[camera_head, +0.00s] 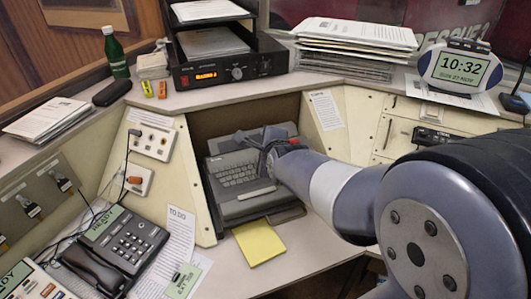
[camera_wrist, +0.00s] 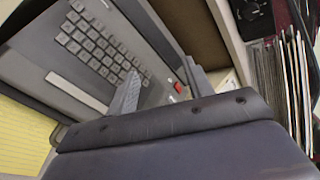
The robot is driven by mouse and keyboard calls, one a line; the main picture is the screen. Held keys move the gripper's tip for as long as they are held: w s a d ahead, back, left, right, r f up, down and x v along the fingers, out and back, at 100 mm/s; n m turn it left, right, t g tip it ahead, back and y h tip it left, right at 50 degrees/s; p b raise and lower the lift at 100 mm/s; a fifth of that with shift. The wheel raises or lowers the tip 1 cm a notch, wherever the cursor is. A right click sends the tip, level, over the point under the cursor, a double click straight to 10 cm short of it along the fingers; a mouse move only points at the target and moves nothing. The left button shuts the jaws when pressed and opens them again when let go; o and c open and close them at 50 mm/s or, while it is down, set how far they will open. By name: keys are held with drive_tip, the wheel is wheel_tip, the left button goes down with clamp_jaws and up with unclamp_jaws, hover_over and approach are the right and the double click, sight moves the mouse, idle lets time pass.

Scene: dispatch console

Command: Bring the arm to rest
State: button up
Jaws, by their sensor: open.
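My arm (camera_head: 340,195) reaches in from the right side of the head view, over the middle of the desk. My gripper (camera_head: 262,145) is above the right part of a grey keyboard unit (camera_head: 225,165), which sits in the desk recess. In the wrist view my gripper (camera_wrist: 160,88) shows two grey fingers spread apart, with nothing between them. The keyboard unit (camera_wrist: 85,45) lies beyond them. I cannot tell whether the fingers touch it.
A yellow pad (camera_head: 259,243) lies in front of the keyboard unit. A desk phone (camera_head: 115,245) is at left. Above stand a radio (camera_head: 230,68), a paper stack (camera_head: 350,48), a green bottle (camera_head: 115,55) and a clock (camera_head: 460,70). Front-centre desk is mostly clear.

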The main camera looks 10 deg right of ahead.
drive_tip(key=shift+s+f+n, duration=0.2)
drive_tip(key=shift+s+n, duration=0.1)
drive_tip(key=shift+s, duration=0.2)
